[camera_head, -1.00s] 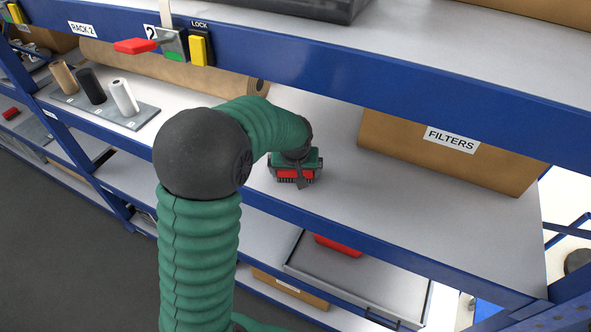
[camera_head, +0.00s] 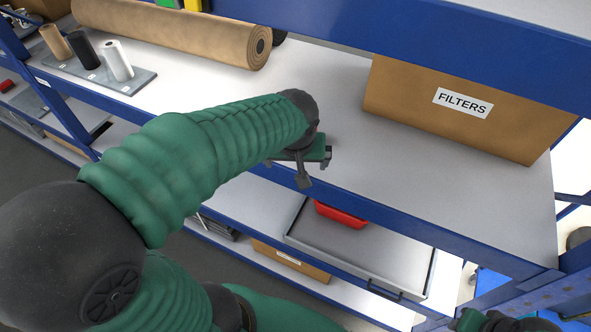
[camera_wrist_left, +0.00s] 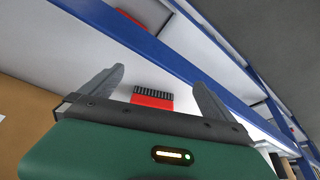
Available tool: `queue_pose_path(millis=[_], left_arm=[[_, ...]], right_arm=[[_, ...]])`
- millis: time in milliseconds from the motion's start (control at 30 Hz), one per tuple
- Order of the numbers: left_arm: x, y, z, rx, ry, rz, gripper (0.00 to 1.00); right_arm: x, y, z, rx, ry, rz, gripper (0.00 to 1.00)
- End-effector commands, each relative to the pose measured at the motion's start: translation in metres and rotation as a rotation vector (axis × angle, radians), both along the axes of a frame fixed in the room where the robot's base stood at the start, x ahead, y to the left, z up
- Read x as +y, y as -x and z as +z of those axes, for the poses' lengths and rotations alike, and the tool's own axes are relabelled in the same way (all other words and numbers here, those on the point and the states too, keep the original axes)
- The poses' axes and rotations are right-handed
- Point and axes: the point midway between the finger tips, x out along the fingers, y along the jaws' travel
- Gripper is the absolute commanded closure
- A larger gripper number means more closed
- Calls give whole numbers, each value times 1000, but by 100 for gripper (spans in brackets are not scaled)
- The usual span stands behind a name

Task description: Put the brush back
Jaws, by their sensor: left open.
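A red brush (camera_wrist_left: 152,101) with black bristles shows in the left wrist view, between the two spread fingers and apart from both. It appears to lie on the pale shelf, near the blue front beam. In the head view it is hidden behind my arm and gripper. My left gripper (camera_head: 305,168) is open above the shelf's front edge. Part of my right arm (camera_head: 495,321) shows at the bottom right corner; its jaws cannot be made out.
A cardboard box marked FILTERS (camera_head: 462,106) stands to the right on the shelf (camera_head: 400,170). A brown roll (camera_head: 170,30) lies at the back left. A board (camera_head: 95,68) holds three small rolls. Below, a tray (camera_head: 370,255) holds a red item (camera_head: 340,214).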

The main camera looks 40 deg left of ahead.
Motion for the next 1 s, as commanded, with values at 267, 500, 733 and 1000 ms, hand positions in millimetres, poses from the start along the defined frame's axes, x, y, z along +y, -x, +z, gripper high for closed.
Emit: queue_pose_path(millis=[267, 500, 733, 1000], left_arm=[[-59, 27, -80, 103, 47, -327, 0], [-94, 54, -139, 148, 52, -617, 0], [-94, 54, -149, 146, 52, -613, 0], [-94, 53, -189, 147, 52, -613, 0]], right_arm=[[0, 0, -4, -1, 0, 0, 64], [0, 0, -3, -1, 0, 0, 64], [0, 0, -14, -1, 0, 0, 64], [0, 0, -54, 0, 0, 0, 64]])
